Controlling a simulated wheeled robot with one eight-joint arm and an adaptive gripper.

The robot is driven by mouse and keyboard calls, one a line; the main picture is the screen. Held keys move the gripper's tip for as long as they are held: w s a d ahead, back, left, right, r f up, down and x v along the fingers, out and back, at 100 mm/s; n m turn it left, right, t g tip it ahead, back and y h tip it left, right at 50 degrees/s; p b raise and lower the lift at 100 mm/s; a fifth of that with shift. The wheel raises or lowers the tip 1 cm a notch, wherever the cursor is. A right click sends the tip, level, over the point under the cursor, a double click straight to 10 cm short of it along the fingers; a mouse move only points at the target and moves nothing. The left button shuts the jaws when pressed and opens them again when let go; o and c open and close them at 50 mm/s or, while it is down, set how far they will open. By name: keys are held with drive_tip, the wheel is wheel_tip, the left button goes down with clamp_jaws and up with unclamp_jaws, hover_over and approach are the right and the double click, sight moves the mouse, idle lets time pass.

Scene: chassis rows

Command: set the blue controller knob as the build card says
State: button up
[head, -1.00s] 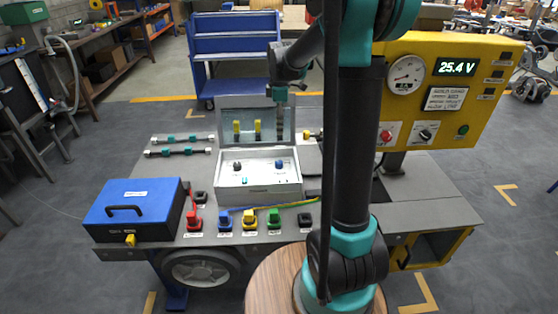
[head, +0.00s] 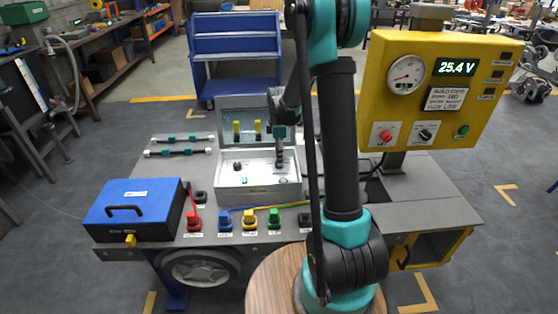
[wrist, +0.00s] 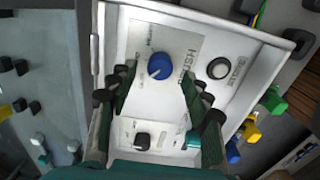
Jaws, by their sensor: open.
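The blue knob (wrist: 159,66) sits on the white face of the controller box (head: 232,195). A light pointer mark shows on its lower-left side in the wrist view. My open gripper (wrist: 157,80) has one finger on each side of the knob, with gaps between the fingers and it. In the head view my gripper (head: 280,163) is over the right part of the box and hides the knob. The build card (head: 446,99) is on the yellow panel (head: 480,50); its small print is too blurred to read fully, but the last word looks like LOW.
A black knob (head: 237,166) and a teal switch (wrist: 193,140) share the box face. The lid (head: 230,125) stands open behind. Coloured connectors (head: 249,217) line the bench front. A blue case (head: 135,205) stands left. The panel display (head: 456,67) reads 25.4 V.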

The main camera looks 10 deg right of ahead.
drive_tip(key=shift+f, duration=1.3)
clamp_jaws()
